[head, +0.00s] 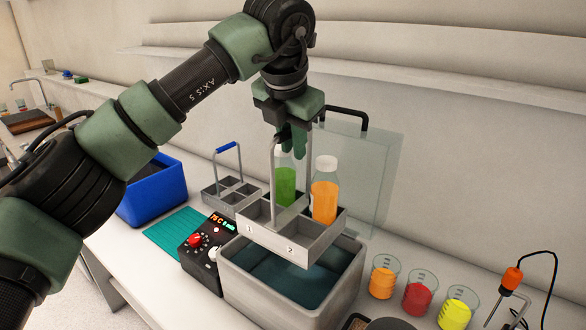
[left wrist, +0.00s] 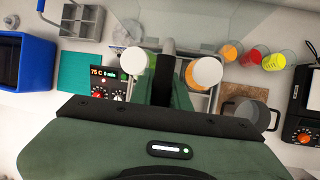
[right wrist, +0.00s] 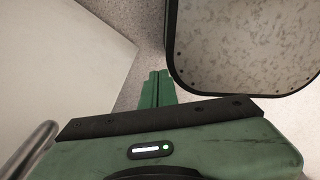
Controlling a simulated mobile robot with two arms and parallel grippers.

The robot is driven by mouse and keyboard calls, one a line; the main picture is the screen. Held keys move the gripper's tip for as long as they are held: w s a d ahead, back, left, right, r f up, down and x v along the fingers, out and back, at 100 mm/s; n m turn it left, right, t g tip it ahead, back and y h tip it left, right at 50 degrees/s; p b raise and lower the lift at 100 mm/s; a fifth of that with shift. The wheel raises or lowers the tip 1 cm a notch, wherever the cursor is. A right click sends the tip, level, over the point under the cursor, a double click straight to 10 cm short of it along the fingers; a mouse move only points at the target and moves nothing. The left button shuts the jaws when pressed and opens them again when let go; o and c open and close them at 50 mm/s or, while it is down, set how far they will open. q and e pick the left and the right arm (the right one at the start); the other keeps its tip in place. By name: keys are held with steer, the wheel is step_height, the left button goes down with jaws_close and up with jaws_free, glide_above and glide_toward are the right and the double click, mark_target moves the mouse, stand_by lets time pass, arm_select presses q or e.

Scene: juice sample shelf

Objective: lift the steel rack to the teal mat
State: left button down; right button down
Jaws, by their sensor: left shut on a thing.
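The steel rack (head: 262,232) hangs level over the grey water bath, with teal-dark water showing below it. It has numbered compartments and holds a green bottle (head: 285,185) and an orange bottle (head: 324,195), both white-capped and upright. My left gripper (head: 293,142) is shut on the rack's tall handle, above the bottles. The left wrist view shows the white caps on both sides of the fingers. The teal mat (head: 165,240) lies flat on the counter left of the bath, bare where visible. My right gripper (right wrist: 157,90) has its fingers together, away from the counter things.
The bath (head: 250,290) stands beside a control box (head: 207,250) reading 75 C, between bath and mat. A blue-handled rack (head: 228,190) and blue bin (head: 150,195) stand behind the mat. A clear panel (head: 375,180) stands behind the bath; colored beakers (head: 417,295) stand right.

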arm_select(q)
steer(key=shift+r, duration=0.6)
steer(key=shift+a, duration=0.1)
steer(key=w+a+f+p, duration=0.1)
steer(key=w+a+f, duration=0.3)
steer(key=w+a, duration=0.2)
steer(key=shift+w+a+f, duration=0.15)
steer(key=shift+a+f, duration=0.1)
steer(key=shift+a, duration=1.15)
steer(key=shift+w, duration=0.1)
